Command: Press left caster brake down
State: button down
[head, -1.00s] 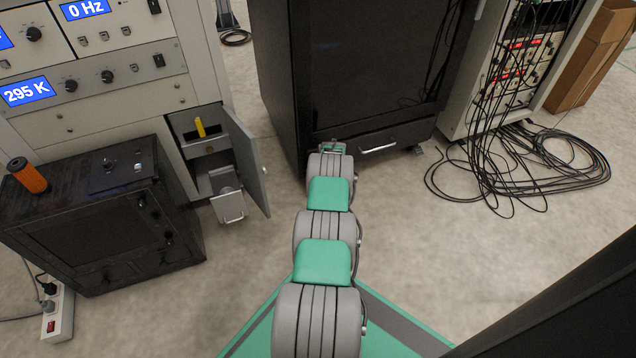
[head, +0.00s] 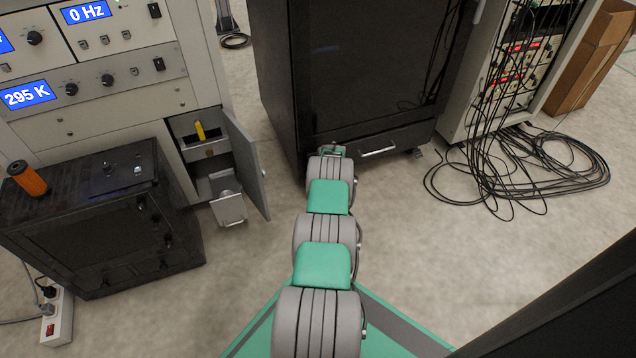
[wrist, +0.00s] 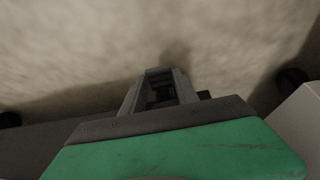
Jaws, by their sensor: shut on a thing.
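The black cabinet (head: 365,75) stands on the floor ahead of my arm. Its right front caster (head: 417,153) shows at its lower right corner. The left caster and its brake are hidden in the head view behind the end of my arm. My gripper (head: 328,149) is low at the cabinet's lower left front. In the wrist view my gripper (wrist: 161,76) points at the floor, its fingers close together around a dark thing (wrist: 162,94). I cannot make out whether this is the brake or how the brake is set.
A drawer with a metal handle (head: 378,150) is low on the cabinet's front. At the left, an instrument rack has an open door (head: 246,165) near my arm. Loose black cables (head: 530,180) lie on the floor at the right. The floor between is clear.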

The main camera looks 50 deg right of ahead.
jog(key=shift+f, duration=0.1)
jog(key=shift+s+a+t, duration=0.1)
jog(key=shift+t, duration=0.2)
jog(key=shift+s+f+t+h, duration=0.1)
jog(key=shift+f+t+h, duration=0.5)
jog(key=shift+f, duration=0.1)
jog(key=shift+f+t+h, duration=0.2)
jog(key=shift+t+h, duration=0.1)
jog(key=shift+t, duration=0.3)
jog(key=c, duration=0.9)
grip_release()
jog(key=shift+r, duration=0.1)
